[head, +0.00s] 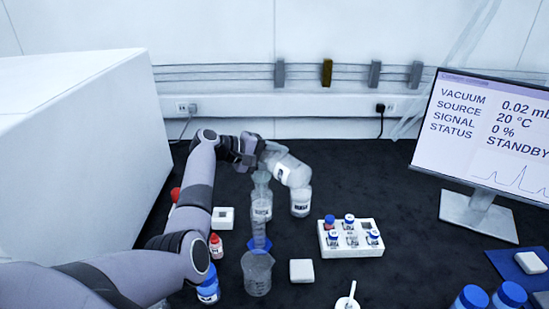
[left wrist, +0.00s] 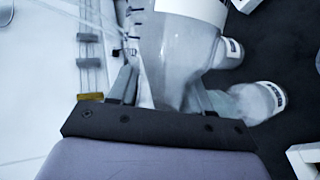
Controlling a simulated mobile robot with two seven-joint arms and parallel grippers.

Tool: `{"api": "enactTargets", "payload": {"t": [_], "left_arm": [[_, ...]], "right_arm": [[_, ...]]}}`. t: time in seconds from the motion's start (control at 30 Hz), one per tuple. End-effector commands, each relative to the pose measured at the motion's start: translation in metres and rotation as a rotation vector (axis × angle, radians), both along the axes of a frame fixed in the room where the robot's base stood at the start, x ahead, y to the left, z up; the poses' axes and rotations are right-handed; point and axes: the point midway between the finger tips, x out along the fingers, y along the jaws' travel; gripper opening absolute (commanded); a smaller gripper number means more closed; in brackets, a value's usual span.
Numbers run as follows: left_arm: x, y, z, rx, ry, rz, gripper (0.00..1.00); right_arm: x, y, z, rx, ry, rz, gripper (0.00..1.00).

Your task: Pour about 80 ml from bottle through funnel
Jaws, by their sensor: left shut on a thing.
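My left gripper (head: 262,152) is shut on a clear bottle with a white label (head: 291,170). The bottle is steeply tilted, its labelled end to the right. In the left wrist view the bottle (left wrist: 180,45) narrows between the fingers of the gripper (left wrist: 160,95). A clear funnel (head: 261,177) shows just below the gripper, above a tall clear cylinder with a blue base (head: 259,244). The bottle's mouth is not clear, and I cannot tell whether liquid flows. My right gripper is not in view.
A second labelled bottle (head: 300,201) stands close to the right of the cylinder. A clear beaker (head: 257,273) is in front. A white vial rack (head: 350,239) stands to the right, a monitor (head: 487,140) farther right, and a white box (head: 80,150) at left.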

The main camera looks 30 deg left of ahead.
Motion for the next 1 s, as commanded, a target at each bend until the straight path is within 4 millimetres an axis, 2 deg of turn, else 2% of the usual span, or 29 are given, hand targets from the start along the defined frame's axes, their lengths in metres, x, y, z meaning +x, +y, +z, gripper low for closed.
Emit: {"api": "enactTargets", "payload": {"t": [0.4,0.73,1.0], "left_arm": [[0.0,0.0,0.001,0.011,-0.005,0.001,0.0],[0.0,-0.002,0.005,0.231,-0.065,0.002,0.0],[-0.001,-0.004,0.019,0.474,-0.13,0.002,0.0]], "right_arm": [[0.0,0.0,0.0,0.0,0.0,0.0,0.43],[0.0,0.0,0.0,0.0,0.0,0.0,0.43],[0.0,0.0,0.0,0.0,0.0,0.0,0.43]]}}
